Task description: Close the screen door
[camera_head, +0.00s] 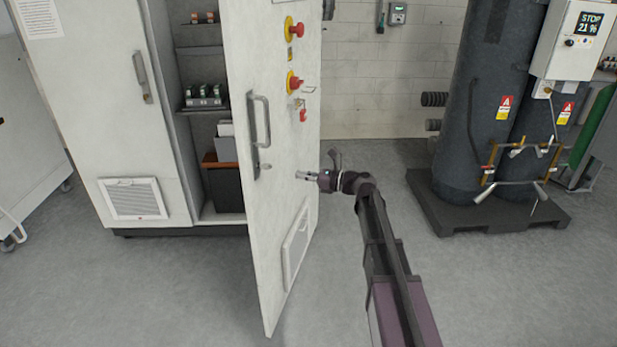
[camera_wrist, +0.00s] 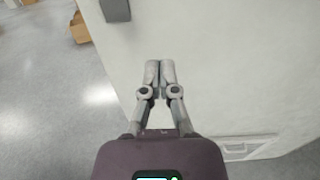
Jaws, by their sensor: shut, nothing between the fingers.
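The screen door (camera_head: 270,200) is a tall white cabinet door that stands wide open, swung out toward me. It carries red and yellow stop buttons (camera_head: 291,82), a grey handle (camera_head: 259,120) and a low vent. In the wrist view the white door panel (camera_wrist: 240,75) fills the right side. My gripper (camera_head: 299,175) is shut and empty, its tips pointing left at the door face below the buttons. In the wrist view the fingertips (camera_wrist: 159,66) are together, close in front of the panel. I cannot tell whether they touch it.
The open white cabinet (camera_head: 110,90) behind the door shows shelves with small parts, folders and a dark bin (camera_head: 225,188). Dark tanks (camera_head: 478,110) stand on a black pallet (camera_head: 450,217) at the right. The grey floor (camera_head: 130,290) in front is clear.

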